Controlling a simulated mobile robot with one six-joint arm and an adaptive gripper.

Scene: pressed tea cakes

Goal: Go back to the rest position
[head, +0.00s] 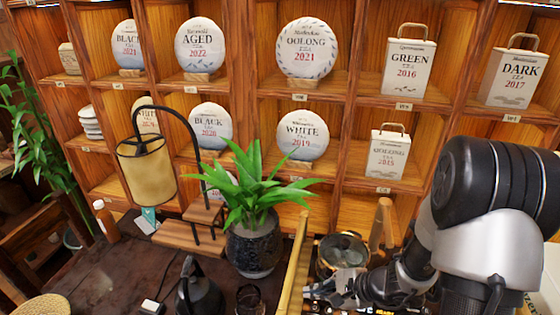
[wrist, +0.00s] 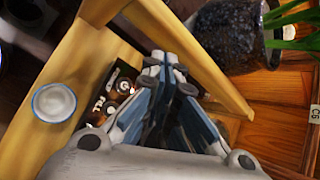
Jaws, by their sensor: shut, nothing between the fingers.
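My gripper (head: 338,284) is low at the right of the head view, beside a wooden frame in front of the shelf. In the wrist view its fingers (wrist: 163,62) are together with nothing between them. The pressed tea cakes stand on the wooden shelf: Oolong 2021 (head: 306,50), Aged 2022 (head: 200,49), White 2019 (head: 303,135) and Black 2020 (head: 211,128). Paper-wrapped bags Green 2016 (head: 408,66), Dark 2017 (head: 516,80) and Oolong 2015 (head: 388,155) stand to the right. My gripper is apart from all of these.
A potted plant (head: 255,248) stands left of my gripper, with a lamp (head: 146,170) and black kettle (head: 199,288) further left. A wooden bar (head: 292,268) is close to my gripper. A small white cup (wrist: 54,103) shows in the wrist view.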

